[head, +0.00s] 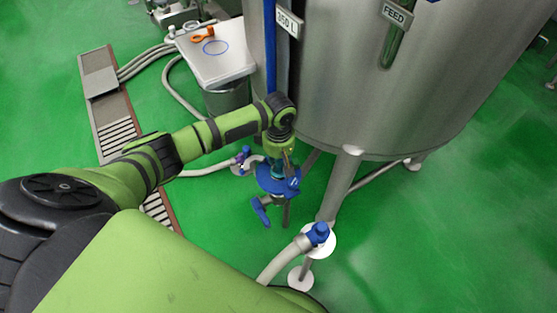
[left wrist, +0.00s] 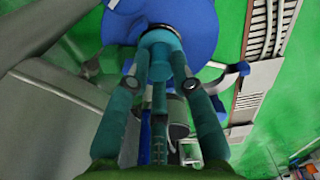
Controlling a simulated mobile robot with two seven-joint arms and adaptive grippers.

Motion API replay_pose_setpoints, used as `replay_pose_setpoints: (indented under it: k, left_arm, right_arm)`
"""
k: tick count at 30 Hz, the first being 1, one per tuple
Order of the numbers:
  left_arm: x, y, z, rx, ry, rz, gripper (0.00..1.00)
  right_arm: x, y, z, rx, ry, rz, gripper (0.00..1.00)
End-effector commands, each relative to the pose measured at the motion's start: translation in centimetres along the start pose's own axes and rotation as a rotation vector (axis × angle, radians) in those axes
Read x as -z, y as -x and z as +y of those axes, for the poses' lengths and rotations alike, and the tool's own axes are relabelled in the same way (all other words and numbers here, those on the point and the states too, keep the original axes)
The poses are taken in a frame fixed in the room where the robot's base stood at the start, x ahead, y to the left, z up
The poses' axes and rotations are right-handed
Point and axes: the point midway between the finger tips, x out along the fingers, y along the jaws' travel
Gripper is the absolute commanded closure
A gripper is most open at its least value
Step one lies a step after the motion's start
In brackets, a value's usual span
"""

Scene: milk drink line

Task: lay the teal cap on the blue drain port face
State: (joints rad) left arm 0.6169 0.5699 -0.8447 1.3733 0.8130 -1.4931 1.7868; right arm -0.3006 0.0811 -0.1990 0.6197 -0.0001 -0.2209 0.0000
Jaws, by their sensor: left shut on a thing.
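The teal cap (left wrist: 160,42) is between the fingertips of my left gripper (left wrist: 160,66), which is shut on it. In the left wrist view the blue drain port face (left wrist: 205,22) lies right behind the cap, around its outline. In the head view my left gripper (head: 281,160) points down over the blue drain port (head: 268,184) below the tank. Only a little of the cap (head: 278,171) shows there, mostly hidden by the gripper. I cannot tell whether the cap touches the face. My right gripper is not in view.
The steel tank (head: 340,90) stands close behind and right of the gripper, with a leg (head: 341,185) to its right. A hose with a blue end (head: 318,234) is in front. A small table (head: 225,66) with an orange item (head: 203,37) stands at the back left.

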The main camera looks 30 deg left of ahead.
Motion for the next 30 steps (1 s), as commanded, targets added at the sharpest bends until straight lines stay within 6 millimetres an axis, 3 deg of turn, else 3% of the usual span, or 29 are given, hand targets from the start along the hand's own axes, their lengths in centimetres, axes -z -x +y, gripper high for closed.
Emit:
replay_pose_setpoints:
  k: [5, 6, 7, 8, 20, 23, 30]
  left_arm:
    - [0.0, -0.4, 0.0, 0.001, 0.001, -0.001, 1.0]
    - [0.0, -0.3, 0.0, 0.0, 0.001, 0.0, 0.64]
    - [0.0, -0.3, 0.0, 0.0, 0.0, 0.0, 0.52]
    - [0.0, -0.3, 0.0, 0.0, 0.0, 0.0, 0.49]
    - [0.0, 0.2, 0.1, -0.002, 0.0, 0.0, 0.49]
    - [0.0, 1.5, 0.1, -0.004, 0.0, -0.001, 0.49]
    - [0.0, 6.6, 0.1, -0.005, 0.0, 0.0, 0.49]
  right_arm:
    - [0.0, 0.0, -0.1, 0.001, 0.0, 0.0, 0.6]
    - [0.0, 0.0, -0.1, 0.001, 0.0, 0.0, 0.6]
    - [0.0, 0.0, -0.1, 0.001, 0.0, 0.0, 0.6]
    - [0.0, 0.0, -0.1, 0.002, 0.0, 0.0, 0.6]
    - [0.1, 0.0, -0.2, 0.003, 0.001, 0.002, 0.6]
    - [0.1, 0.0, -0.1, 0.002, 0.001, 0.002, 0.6]
    - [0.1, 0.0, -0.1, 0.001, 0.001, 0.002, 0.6]
